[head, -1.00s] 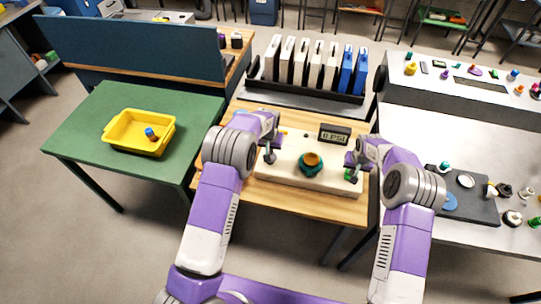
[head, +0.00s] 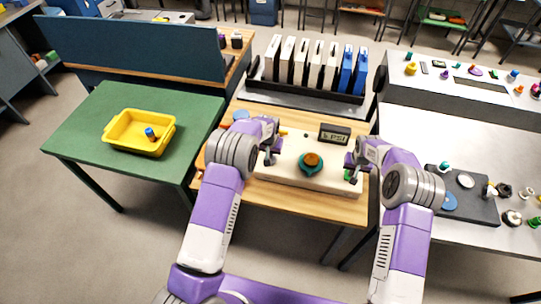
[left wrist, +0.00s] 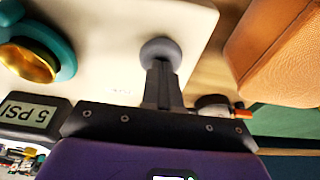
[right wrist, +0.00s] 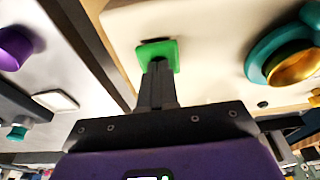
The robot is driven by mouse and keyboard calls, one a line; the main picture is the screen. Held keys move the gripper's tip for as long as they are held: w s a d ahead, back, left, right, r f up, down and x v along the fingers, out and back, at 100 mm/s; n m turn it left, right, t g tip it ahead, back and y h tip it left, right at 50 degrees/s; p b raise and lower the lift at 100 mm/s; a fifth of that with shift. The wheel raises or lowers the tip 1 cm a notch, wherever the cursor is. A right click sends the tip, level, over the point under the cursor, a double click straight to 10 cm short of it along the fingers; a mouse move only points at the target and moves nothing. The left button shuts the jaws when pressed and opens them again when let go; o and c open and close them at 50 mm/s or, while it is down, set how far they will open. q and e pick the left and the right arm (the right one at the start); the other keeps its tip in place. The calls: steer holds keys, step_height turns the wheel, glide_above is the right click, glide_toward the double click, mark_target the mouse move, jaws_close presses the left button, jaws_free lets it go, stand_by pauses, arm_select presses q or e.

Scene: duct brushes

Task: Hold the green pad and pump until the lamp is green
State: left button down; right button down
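A cream board (head: 290,177) lies on the wooden table. It carries a teal ring with a gold-brown dome (head: 311,160) and a pressure display (head: 334,134), which reads 5 PSI in the left wrist view (left wrist: 32,114). The green pad (right wrist: 157,53) is at the board's edge; my right gripper (right wrist: 158,72) has its fingers together against it. My left gripper (left wrist: 161,72) has its fingers together at a round grey knob (left wrist: 160,52); contact is hard to tell. A small dark round spot (right wrist: 262,104) on the board may be the lamp; I see no lit green light.
A brown block (left wrist: 272,40) is close beside the left gripper. A blue disc (head: 241,115) lies on the table behind it. A rack of upright panels (head: 310,65) stands at the back. A yellow tray (head: 121,134) is on the green table to the left.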

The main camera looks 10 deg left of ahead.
arm_select(q)
steer(key=shift+w+v, duration=0.2)
steer(key=shift+v, duration=0.9)
steer(key=shift+f, duration=0.1)
stand_by(0.5)
steer(key=shift+s+x, duration=0.2)
steer(key=shift+x, duration=0.8)
steer(key=shift+w+v, duration=0.2)
steer(key=shift+v, duration=0.9)
